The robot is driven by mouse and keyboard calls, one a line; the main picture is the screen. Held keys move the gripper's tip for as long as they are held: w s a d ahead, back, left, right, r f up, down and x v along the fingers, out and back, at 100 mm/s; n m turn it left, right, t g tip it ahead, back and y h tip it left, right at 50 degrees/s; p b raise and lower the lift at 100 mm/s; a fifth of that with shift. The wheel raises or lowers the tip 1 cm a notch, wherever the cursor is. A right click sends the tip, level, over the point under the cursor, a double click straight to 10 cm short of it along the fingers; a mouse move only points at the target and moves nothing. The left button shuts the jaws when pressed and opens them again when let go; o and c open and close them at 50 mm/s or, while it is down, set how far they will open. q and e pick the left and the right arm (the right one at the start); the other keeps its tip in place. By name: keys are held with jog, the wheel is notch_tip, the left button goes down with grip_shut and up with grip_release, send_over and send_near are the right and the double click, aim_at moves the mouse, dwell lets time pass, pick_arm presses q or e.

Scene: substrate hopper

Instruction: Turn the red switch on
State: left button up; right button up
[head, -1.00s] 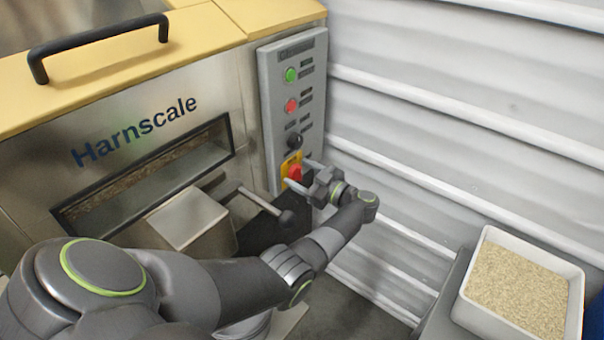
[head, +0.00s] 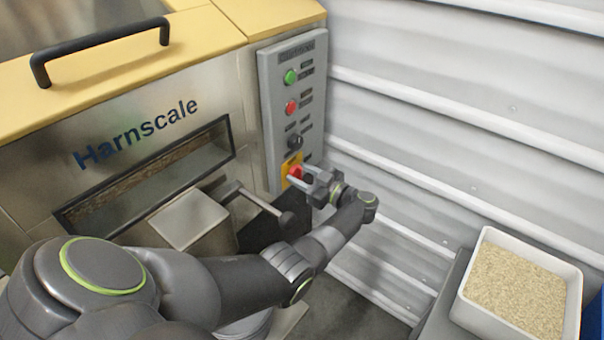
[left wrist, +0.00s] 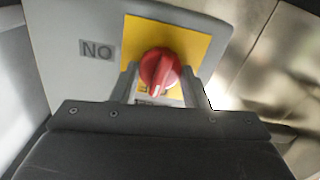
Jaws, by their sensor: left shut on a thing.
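The red switch (head: 295,172) is a round knob on a yellow plate at the bottom of the grey control panel (head: 271,120). The knob also shows in the left wrist view (left wrist: 160,70), with a pale pointer mark at its lower edge aimed down in the picture. A label reading "NO", which looks like an upside-down "ON", lies left of the plate; another label below the knob is partly hidden. My left gripper (head: 301,176) is shut on the knob, one finger on each side; it also shows in the left wrist view (left wrist: 160,88). My right gripper is not in view.
A green button (head: 291,76), a red button (head: 292,107) and a black knob (head: 294,142) sit above the switch. A lever with a dark ball end (head: 287,221) sticks out below left of the gripper. A white tray of grain (head: 468,312) stands at right.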

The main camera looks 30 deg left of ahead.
pick_arm(q)
jog(key=shift+r+m+p, duration=0.2)
jog(key=shift+m+p, duration=0.6)
jog(key=shift+m, duration=0.4)
jog(key=m+p, duration=0.1)
jog(key=m, duration=0.1)
jog(key=shift+w+m, duration=0.1)
jog(key=shift+m, duration=0.2)
jog(key=shift+f+m+p, duration=0.1)
jog(key=shift+m+p, duration=0.35)
jog(key=shift+m, duration=1.35)
jog(key=m, duration=0.2)
jog(key=shift+f+m+p, duration=0.1)
jog(key=shift+m+p, duration=0.25)
jog(key=shift+m, duration=0.05)
jog(key=m, duration=0.5)
jog(key=shift+w+f+m, duration=0.1)
jog(key=shift+m, duration=0.2)
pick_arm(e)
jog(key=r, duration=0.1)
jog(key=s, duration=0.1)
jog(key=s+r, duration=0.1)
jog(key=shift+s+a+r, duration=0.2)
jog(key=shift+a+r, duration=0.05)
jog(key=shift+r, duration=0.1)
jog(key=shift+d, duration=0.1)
pick_arm(q)
jog(key=o, duration=1)
